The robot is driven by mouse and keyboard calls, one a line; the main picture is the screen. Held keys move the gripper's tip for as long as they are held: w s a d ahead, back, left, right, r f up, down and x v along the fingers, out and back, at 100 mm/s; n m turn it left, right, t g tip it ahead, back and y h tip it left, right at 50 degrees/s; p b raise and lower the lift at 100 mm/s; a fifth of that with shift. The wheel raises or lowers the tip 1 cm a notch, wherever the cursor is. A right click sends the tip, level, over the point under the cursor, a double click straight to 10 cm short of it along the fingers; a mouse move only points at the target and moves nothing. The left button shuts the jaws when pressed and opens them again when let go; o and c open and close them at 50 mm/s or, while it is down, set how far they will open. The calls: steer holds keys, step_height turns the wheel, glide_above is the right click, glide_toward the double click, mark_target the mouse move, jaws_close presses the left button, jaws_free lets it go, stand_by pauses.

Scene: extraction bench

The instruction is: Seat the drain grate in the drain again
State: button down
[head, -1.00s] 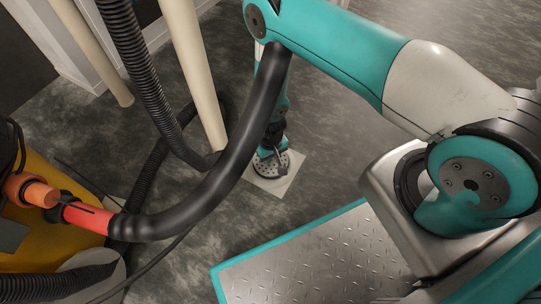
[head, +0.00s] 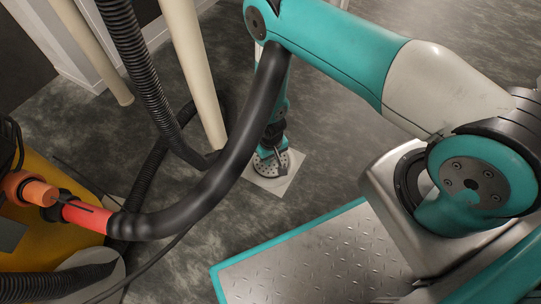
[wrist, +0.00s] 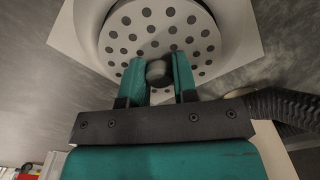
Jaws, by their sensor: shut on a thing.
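The drain grate (wrist: 158,22) is a round pale metal disc with several dark holes and a grey knob (wrist: 158,72). My gripper (wrist: 157,74) is shut on this knob, with one teal finger on each side. The drain (head: 283,186) has a square pale plate set in the floor, and its plate also shows in the wrist view (wrist: 62,38). The grate is over the drain opening, and a dark crescent shows beside it in the wrist view. In the head view the grate (head: 266,166) sits toward the plate's left side. I cannot tell whether it is tilted or touches the plate.
A thick black hose (head: 225,170) arcs in front of my arm to a red and orange fitting (head: 85,215) on a yellow machine (head: 50,250). A ribbed hose (head: 150,75) and cream pipes (head: 195,70) stand left of the drain. The floor right of the drain is clear.

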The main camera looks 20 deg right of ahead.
steer(key=shift+f+b, duration=0.35)
steer(key=shift+f, duration=0.25)
steer(key=c, duration=0.8)
jaws_free()
steer(key=shift+r, duration=0.1)
step_height(320, 180, up, 17)
steer(key=p, duration=0.9)
steer(key=shift+r, duration=0.15)
